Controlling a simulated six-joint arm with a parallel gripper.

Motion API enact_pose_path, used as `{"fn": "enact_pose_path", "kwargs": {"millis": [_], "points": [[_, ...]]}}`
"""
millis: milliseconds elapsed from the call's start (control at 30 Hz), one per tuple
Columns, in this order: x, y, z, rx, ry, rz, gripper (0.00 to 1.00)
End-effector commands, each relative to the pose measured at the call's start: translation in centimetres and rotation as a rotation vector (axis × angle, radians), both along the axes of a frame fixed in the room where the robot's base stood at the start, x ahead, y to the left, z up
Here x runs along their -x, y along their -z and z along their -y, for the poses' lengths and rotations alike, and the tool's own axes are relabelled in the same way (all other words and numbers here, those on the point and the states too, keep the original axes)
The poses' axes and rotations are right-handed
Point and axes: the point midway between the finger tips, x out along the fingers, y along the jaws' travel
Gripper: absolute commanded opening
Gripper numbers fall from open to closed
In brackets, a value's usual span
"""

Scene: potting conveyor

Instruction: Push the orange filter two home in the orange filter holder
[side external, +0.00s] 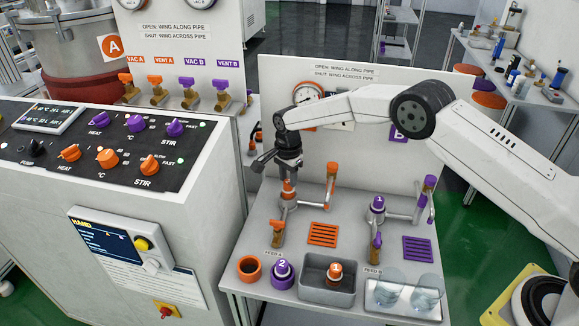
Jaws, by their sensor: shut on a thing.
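My gripper (289,172) points straight down over the orange filter holder (288,204) on the left of the bench. It is shut on the orange filter two (288,187), whose orange part shows just under the fingers. The filter is upright and in line with the holder, at its top. The arm hides its upper part and number, and I cannot tell how deep it sits.
An orange-handled valve (277,233) and an orange upright handle (331,183) flank the holder. Purple filter one (377,205) stands at right. In front are an empty orange cup (249,269), purple filter two (282,271), a grey bin (312,291) with orange filter one (335,272), and a glassware tray (403,312).

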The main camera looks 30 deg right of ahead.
Motion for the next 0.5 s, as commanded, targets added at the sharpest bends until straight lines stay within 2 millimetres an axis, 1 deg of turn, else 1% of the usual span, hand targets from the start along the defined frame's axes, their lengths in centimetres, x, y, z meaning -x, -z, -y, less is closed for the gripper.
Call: {"fn": "enact_pose_path", "kwargs": {"millis": [500], "points": [[-0.01, 0.93, 0.0, 0.0, 0.0, 0.001, 0.0]]}}
